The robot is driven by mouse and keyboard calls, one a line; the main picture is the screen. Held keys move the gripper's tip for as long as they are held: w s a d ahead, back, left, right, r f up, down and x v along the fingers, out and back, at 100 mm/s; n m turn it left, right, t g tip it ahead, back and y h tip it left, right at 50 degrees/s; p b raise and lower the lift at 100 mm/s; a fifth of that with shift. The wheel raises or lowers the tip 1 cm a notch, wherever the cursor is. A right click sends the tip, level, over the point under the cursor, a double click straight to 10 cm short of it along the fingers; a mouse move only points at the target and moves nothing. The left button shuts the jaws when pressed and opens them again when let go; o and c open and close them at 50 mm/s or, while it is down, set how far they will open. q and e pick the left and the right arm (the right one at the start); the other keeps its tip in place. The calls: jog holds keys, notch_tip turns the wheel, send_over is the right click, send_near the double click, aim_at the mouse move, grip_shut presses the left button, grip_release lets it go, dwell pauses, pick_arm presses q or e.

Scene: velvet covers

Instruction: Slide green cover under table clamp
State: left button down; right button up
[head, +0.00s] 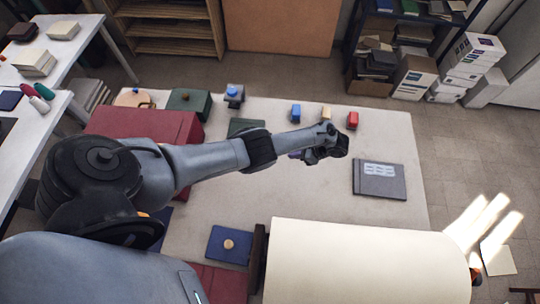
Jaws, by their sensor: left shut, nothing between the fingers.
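My left arm reaches in from the left across the cream table (280,190). Its gripper (314,156) is shut and empty above the middle of the table. A flat dark green piece (246,125), probably the green cover, lies behind my forearm and is partly hidden by it. A dark green block with a brown knob (188,101) stands farther left. A small grey device with a blue top (235,94) stands at the far edge; I cannot tell whether it is the table clamp. My right gripper is not in view.
A red box (150,124) lies behind my arm. A grey labelled folder (379,180) lies right. A large cream roll-like object (365,265) covers the front; a blue pad (230,245) lies left of it.

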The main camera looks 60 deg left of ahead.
pick_arm(q)
jog(key=shift+s+a+f, duration=0.35)
jog(key=shift+s+a, duration=0.05)
jog(key=b+x, duration=0.3)
jog(key=x, duration=0.5)
jog(key=shift+s+a+f+b, duration=0.2)
jog(key=shift+a+f+b, duration=0.05)
jog(key=shift+b, duration=0.1)
jog(key=shift+s+a+r+p, duration=0.2)
jog(key=shift+s+a+p, duration=0.5)
jog(key=shift+s+a, duration=0.4)
jog(key=shift+s+a+f, duration=0.1)
jog(key=shift+s+a, duration=0.25)
jog(key=shift+s, duration=0.05)
